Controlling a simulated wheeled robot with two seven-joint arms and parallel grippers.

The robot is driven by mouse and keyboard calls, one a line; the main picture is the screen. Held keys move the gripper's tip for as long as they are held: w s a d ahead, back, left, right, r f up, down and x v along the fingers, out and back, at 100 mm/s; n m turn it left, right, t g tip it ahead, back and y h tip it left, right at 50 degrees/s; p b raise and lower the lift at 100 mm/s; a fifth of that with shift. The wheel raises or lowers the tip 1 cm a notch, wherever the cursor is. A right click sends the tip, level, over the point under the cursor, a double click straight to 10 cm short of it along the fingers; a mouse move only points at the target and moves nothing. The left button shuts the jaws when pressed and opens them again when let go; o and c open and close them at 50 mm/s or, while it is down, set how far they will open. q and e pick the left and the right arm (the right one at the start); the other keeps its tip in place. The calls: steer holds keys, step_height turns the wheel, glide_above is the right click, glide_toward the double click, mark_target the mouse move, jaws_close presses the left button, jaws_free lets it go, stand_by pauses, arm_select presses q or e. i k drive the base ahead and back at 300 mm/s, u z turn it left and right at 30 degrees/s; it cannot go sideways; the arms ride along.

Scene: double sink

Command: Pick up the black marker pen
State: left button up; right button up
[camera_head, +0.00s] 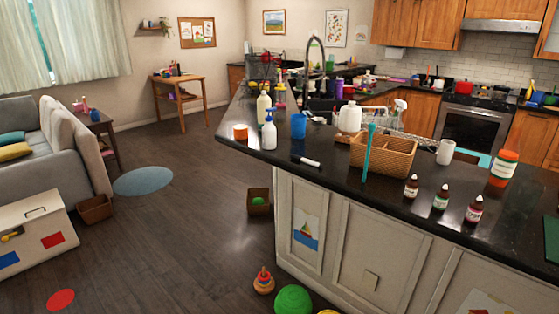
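A marker pen (307,161) with a pale body and a dark end lies on the black counter (330,184), close to its front edge. It lies flat, in front of the blue cup and left of the wicker basket. Neither of my grippers shows in the head view.
Near the pen stand a blue cup (298,125), a pump bottle (269,133), an orange-banded container (240,132) and a wicker basket (390,158). Small dropper bottles (441,198) stand to the right. On the floor are a stacking toy (264,281) and a green ball (293,300).

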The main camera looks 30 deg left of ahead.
mark_target(316, 164)
steer(key=z, duration=0.1)
steer(key=k, duration=0.3)
steer(key=u, duration=1.25)
steer(key=i, duration=1.05)
steer(key=z, duration=0.5)
